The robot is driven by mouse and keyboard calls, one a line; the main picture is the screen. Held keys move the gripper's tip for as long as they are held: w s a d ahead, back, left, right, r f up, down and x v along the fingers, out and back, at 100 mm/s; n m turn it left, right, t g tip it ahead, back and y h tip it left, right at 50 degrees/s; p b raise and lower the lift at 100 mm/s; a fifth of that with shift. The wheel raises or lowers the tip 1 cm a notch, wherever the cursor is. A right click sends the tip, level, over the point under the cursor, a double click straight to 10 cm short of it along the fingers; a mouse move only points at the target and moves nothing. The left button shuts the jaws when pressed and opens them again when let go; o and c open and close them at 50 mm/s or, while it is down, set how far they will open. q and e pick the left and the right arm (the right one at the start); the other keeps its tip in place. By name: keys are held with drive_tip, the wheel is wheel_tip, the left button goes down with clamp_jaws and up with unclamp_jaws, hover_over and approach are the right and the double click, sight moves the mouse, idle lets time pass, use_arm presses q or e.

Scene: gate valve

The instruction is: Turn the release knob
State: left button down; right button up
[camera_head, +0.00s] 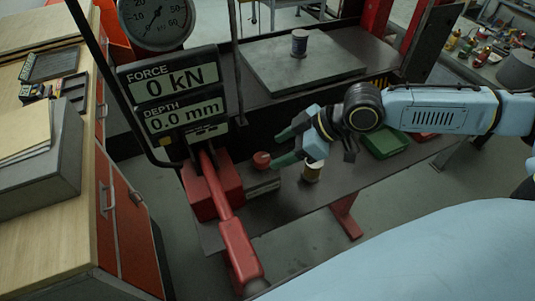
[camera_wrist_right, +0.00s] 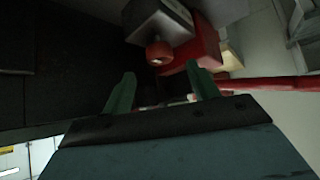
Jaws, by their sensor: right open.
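The release knob (camera_head: 261,160) is a small round red knob on the grey block beside the red pump body. My right gripper (camera_head: 281,148) is open, with its green fingers just right of the knob and pointing toward it. In the right wrist view the knob (camera_wrist_right: 159,53) shows ahead of and above the two green fingertips (camera_wrist_right: 163,85), with nothing between the fingers. The knob looks apart from both fingers. My left gripper is not in the head view.
A long red lever (camera_head: 236,243) slopes from the pump toward the front. A display panel (camera_head: 174,90) and gauge (camera_head: 156,20) stand above it. A small can (camera_head: 312,171) and a green tray (camera_head: 385,142) are near the right gripper. An orange-fronted cabinet (camera_head: 130,225) is at left.

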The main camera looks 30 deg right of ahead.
sight(265, 157)
drive_tip(key=shift+x, duration=2.6)
drive_tip(key=shift+c, duration=0.3)
drive_tip(key=c, duration=0.9)
drive_tip(key=shift+n+g+y, duration=0.3)
drive_tip(key=shift+n+g, duration=0.2)
drive_tip(key=shift+n, duration=0.3)
drive_tip(key=o, duration=1)
drive_tip(key=shift+c, duration=0.2)
drive_tip(key=shift+d+r, duration=0.1)
